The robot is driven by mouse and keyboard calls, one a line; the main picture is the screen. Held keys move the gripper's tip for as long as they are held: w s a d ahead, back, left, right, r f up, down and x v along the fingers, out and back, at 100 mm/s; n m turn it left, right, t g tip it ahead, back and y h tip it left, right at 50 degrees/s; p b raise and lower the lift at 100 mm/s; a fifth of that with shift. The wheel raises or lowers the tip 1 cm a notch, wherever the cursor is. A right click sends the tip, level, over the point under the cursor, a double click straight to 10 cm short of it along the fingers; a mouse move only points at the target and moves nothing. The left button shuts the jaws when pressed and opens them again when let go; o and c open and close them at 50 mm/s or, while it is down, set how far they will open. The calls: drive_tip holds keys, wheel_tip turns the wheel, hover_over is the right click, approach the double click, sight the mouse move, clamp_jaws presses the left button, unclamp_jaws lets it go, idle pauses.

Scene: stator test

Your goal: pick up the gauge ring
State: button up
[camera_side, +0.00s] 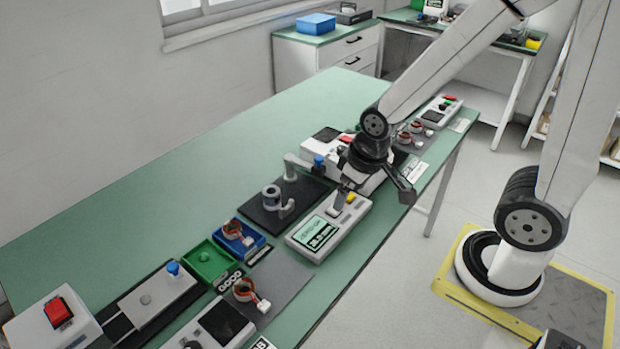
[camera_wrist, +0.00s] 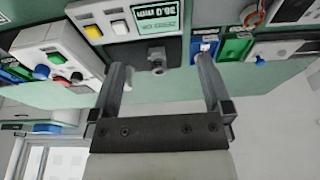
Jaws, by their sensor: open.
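A grey ring-like cylinder (camera_side: 272,194), which looks like the gauge ring, stands upright on a black plate (camera_side: 255,217) left of my gripper in the side view. A small side piece sticks out near its foot. My gripper (camera_side: 374,193) is open and empty, its fingers spread above the front of the bench by the measuring device. In the wrist view my gripper (camera_wrist: 160,65) has both fingers apart. A small grey round part (camera_wrist: 157,62) on a dark mount shows between the fingertips; I cannot tell if it is the same ring.
The display device (camera_side: 318,237) lies just left of my gripper; its screen also shows in the wrist view (camera_wrist: 158,13). Green (camera_side: 210,262) and blue (camera_side: 238,240) trays and a copper-wound part (camera_side: 245,290) stand further left. The back of the green bench (camera_side: 150,195) is clear.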

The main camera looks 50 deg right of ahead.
drive_tip(key=n+h, duration=1.3)
drive_tip(key=n, duration=0.7)
approach(267, 194)
drive_tip(key=x, duration=0.4)
drive_tip(key=shift+d+r, duration=0.25)
drive_tip(key=shift+d, duration=0.1)
drive_tip(key=shift+w+a+f, duration=0.15)
drive_tip(key=shift+w+a, duration=0.1)
drive_tip(key=shift+d, duration=0.15)
drive_tip(key=shift+x, duration=3.8)
drive_tip(key=shift+s+f, duration=0.15)
drive_tip(key=shift+s, duration=0.05)
